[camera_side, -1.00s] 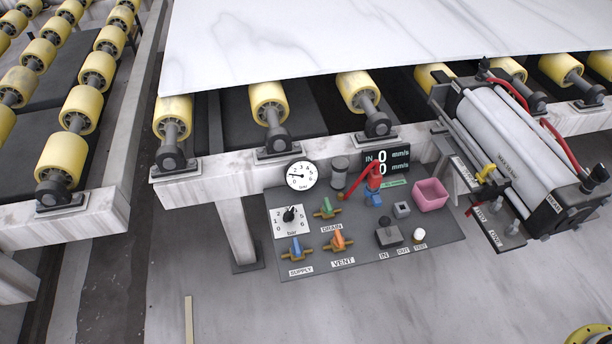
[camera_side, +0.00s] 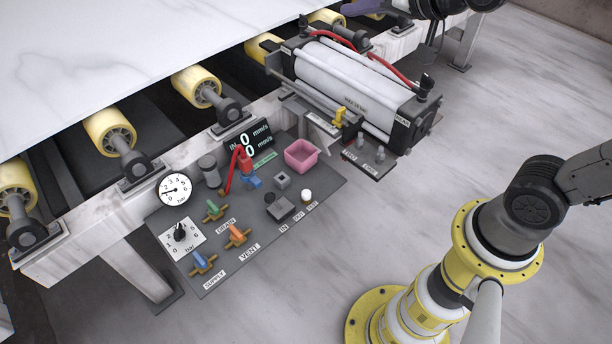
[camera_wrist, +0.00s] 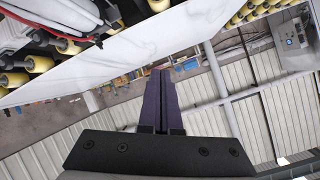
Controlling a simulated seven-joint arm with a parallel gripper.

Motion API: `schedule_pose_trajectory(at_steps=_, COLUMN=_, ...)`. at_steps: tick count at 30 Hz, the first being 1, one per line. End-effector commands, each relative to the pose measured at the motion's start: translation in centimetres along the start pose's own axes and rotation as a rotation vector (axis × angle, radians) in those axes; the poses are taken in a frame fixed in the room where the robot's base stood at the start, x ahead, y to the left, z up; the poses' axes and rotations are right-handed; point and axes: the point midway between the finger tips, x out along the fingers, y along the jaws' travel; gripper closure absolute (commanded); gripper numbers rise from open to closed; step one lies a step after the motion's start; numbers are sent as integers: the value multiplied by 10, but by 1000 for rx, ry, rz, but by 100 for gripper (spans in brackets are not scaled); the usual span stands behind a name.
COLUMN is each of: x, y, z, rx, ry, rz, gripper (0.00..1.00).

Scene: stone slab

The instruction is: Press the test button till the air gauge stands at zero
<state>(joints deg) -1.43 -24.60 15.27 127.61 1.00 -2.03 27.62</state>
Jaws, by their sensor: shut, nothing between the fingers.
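The round white air gauge (camera_side: 174,189) stands at the back left of the grey panel. Its thin needle points left, seemingly off the zero mark; the exact reading is too small to tell. The white round test button (camera_side: 306,195) is at the panel's right front, beside the TEST label, with nothing touching it. In the wrist view my gripper (camera_wrist: 160,72) has its dark purple fingers together, shut and empty.
The panel holds a black IN/OUT control (camera_side: 280,208), a pink bin (camera_side: 301,155), a red lever (camera_side: 243,160), a dial (camera_side: 181,236) and blue, orange and green valve handles. A large cylinder (camera_side: 350,88) stands behind right. The floor right of the panel is clear.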

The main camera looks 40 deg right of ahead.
Motion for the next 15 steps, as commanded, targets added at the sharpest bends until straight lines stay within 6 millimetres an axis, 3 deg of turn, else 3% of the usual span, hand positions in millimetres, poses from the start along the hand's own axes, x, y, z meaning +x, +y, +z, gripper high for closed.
schedule_pose_trajectory(at_steps=1, x=25, y=-1, z=3, rx=30, ry=3, rz=-6, gripper=100)
schedule_pose_trajectory(at_steps=8, x=116, y=1, z=27, rx=153, ry=36, rz=-45, gripper=100)
schedule_pose_trajectory(at_steps=15, x=194, y=23, z=94, rx=240, ry=13, rz=-48, gripper=100)
